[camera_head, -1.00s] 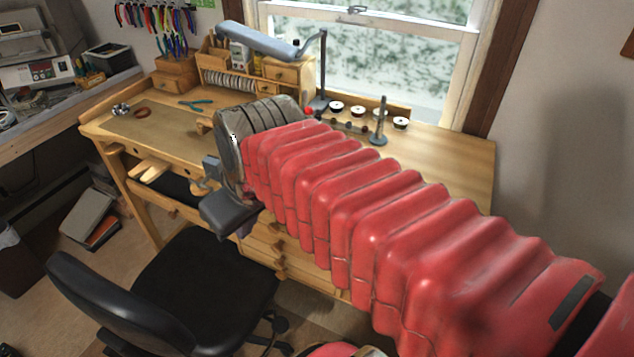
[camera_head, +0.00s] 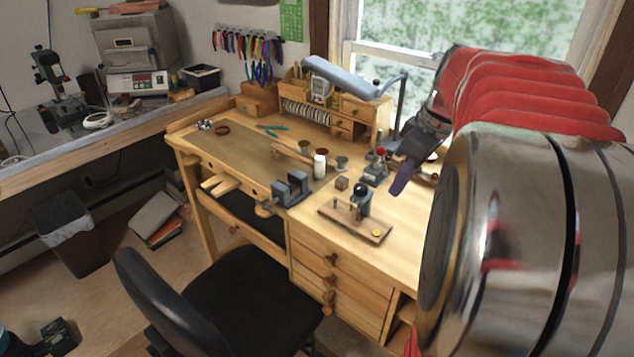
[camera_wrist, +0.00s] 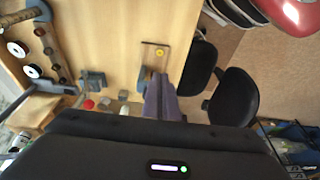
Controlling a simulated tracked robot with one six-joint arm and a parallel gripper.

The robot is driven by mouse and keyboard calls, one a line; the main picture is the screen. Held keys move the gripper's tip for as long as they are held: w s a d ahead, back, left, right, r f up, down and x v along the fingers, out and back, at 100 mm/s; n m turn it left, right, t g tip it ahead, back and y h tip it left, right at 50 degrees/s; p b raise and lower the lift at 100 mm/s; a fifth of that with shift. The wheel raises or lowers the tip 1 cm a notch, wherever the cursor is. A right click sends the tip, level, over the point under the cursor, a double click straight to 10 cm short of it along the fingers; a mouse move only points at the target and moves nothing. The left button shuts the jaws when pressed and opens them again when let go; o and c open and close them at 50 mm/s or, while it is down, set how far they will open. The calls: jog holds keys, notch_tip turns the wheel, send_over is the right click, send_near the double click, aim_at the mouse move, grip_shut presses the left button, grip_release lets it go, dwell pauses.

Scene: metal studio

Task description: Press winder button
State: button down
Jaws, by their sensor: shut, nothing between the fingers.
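A small device on a wooden board (camera_head: 335,213), with a black round knob (camera_head: 361,188) and a flat yellow button (camera_head: 376,233), sits on the bench; it looks like the winder. The yellow button also shows in the wrist view (camera_wrist: 159,52), just beyond my fingertips. My gripper (camera_head: 400,183) is shut and empty, its purple fingers above the bench behind and to the right of the board. In the wrist view my gripper (camera_wrist: 158,80) overlaps the board's near part and hides some of the device. No contact with the button is visible.
A blue-grey tool with a red top (camera_head: 375,170) stands behind the board, near my gripper. A vise (camera_head: 292,188) is at the bench's front edge. A white bottle (camera_head: 320,165) and small jars stand behind. A black chair (camera_head: 245,300) stands in front.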

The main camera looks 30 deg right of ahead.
jog(key=shift+d+f, duration=0.1)
dwell(0.3)
send_near(378, 235)
jog(key=x, duration=0.2)
jog(key=w+x, duration=0.1)
jog(key=x, duration=0.2)
jog(key=shift+w+f, duration=0.1)
jog(key=shift+w, duration=0.05)
jog(key=shift+f, duration=0.45)
jog(key=shift+f, duration=0.45)
jog(key=shift+s+f, duration=0.2)
jog(key=shift+f, duration=0.35)
jog(key=shift+r, duration=0.1)
jog(key=shift+w+r, duration=0.15)
jog(key=shift+r, duration=0.4)
jog(key=w+a+v, duration=0.1)
jog(key=v, duration=1.2)
jog(key=shift+d+r, duration=0.4)
jog(key=shift+r, duration=0.2)
